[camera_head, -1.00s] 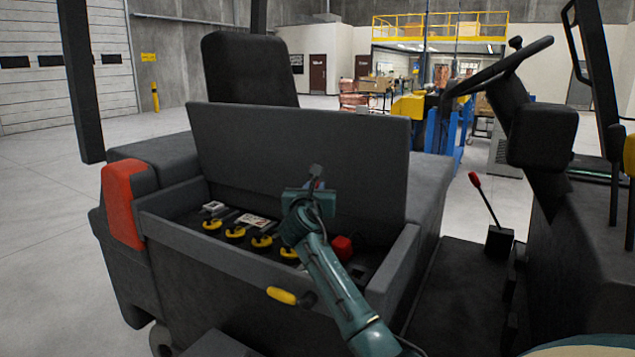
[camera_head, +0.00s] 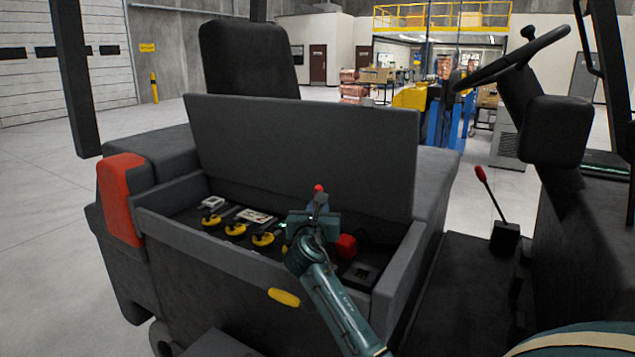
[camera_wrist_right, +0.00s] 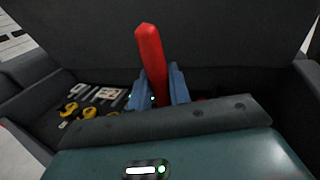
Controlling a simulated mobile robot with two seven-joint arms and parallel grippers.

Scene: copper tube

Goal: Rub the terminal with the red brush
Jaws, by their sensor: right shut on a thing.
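My right gripper (camera_head: 316,216) is over the open battery compartment (camera_head: 170,230) of the vehicle. It is shut on the red brush, whose red end (camera_head: 318,189) stands up above the fingers. In the right wrist view the red brush (camera_wrist_right: 151,60) rises between the two blue fingers (camera_wrist_right: 156,93) of the gripper. A red block (camera_head: 346,246) sits in the compartment just right of the gripper. I cannot make out the terminal for certain; my gripper and wrist hide part of the compartment. My left gripper is not in view.
The raised dark lid (camera_head: 300,150) stands behind the compartment. Several yellow-handled parts (camera_head: 235,229) lie in its left half. The front wall carries a yellow handle (camera_head: 284,297). A steering wheel (camera_head: 520,58) and a red-tipped lever (camera_head: 490,195) are at the right.

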